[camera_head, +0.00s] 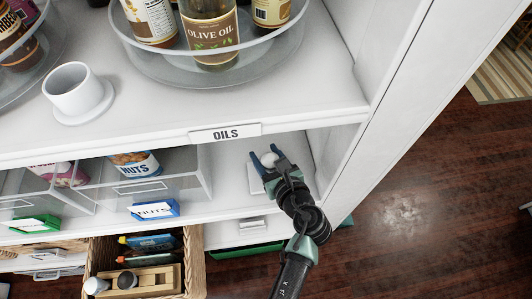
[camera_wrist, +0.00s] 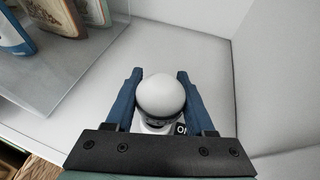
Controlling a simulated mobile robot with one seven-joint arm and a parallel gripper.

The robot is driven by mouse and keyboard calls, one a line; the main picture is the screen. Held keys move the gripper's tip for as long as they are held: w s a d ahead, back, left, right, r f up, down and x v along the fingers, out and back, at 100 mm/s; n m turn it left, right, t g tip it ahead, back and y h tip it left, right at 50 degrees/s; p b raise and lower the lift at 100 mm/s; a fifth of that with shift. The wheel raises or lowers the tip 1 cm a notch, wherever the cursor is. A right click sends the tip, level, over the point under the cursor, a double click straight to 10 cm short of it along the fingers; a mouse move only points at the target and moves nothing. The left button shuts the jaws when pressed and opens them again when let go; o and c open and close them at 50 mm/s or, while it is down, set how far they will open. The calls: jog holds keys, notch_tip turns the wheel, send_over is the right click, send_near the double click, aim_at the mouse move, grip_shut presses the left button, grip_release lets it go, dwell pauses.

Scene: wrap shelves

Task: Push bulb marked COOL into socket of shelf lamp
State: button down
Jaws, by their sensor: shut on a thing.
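My gripper (camera_head: 264,152) reaches into the lower shelf bay at the right, below the OILS label. Its blue fingers stand on either side of a white round bulb (camera_head: 269,159) and are shut on it. In the wrist view the gripper (camera_wrist: 160,72) holds the bulb (camera_wrist: 160,94) between both fingers, with a dark band below its dome. A pale base, likely the shelf lamp (camera_wrist: 153,128), shows partly beneath it, with a dark label beside it cut off by the gripper. The socket is hidden, so I cannot tell whether the bulb is seated. No COOL marking is readable.
The shelf above (camera_head: 300,118) overhangs the arm, and a side wall (camera_head: 345,180) closes the right. A white cup-shaped thing (camera_head: 74,91) stands above. A wicker basket (camera_head: 192,262) holds a wooden rack below.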

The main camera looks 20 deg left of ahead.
jog(key=shift+f, duration=0.25)
jog(key=shift+c, duration=0.9)
grip_release()
jog(key=v, duration=1.3)
jog(key=shift+b, duration=0.3)
jog(key=shift+s, duration=0.1)
